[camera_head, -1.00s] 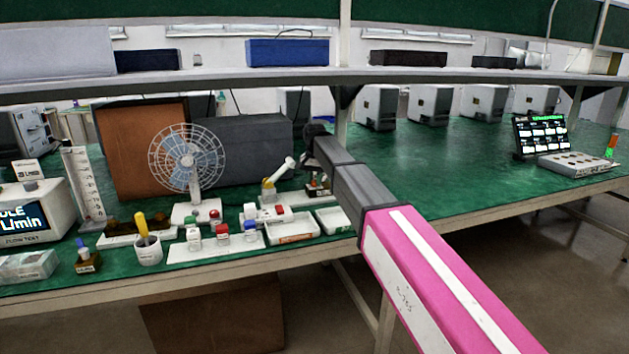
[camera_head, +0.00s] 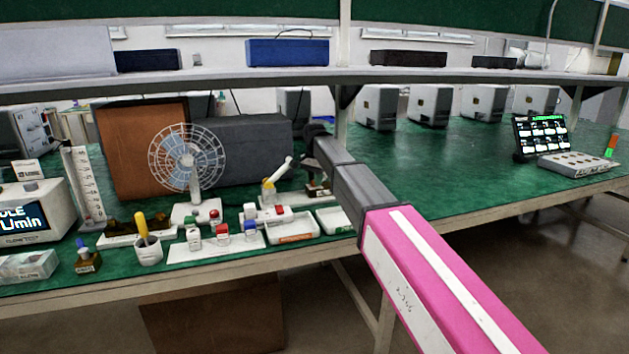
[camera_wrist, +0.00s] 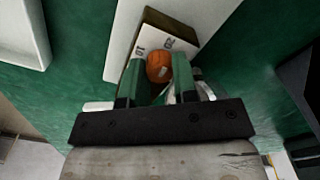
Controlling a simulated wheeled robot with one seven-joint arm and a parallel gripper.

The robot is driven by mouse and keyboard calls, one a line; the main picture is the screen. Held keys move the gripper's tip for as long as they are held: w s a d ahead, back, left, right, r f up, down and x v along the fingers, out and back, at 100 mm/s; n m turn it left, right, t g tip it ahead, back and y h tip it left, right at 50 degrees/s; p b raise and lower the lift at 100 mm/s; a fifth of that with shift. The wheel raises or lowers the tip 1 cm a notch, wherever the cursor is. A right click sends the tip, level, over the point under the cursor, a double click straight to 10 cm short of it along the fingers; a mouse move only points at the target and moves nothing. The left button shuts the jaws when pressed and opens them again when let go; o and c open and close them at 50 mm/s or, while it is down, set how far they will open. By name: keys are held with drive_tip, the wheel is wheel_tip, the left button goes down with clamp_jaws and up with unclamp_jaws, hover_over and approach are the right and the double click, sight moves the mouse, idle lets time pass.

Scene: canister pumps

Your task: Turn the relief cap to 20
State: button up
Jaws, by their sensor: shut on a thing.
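In the wrist view an orange relief cap (camera_wrist: 158,66) sits between the two green fingers of my gripper (camera_wrist: 159,78), which is shut on it. Behind the cap is a white plate (camera_wrist: 124,40) with dark marks that look like 10 and 20, on a brown block (camera_wrist: 172,27). Any pointer on the cap is too small to tell. In the head view my arm reaches over the bench to a small dark-based unit (camera_head: 317,191); my fingers and the cap are hidden or too small there.
A white fan (camera_head: 188,160) stands to the left. A white tilted handle (camera_head: 280,173), small trays (camera_head: 292,228), capped bottles on a white plate (camera_head: 215,245) and a cup (camera_head: 148,252) crowd the front. The bench's right side (camera_head: 440,165) is mostly clear.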

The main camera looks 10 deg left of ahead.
drive_tip(key=o, duration=0.9)
drive_tip(key=shift+o, duration=0.2)
wheel_tip(320, 180, up, 11)
drive_tip(key=shift+f, duration=0.15)
drive_tip(key=shift+s, duration=0.1)
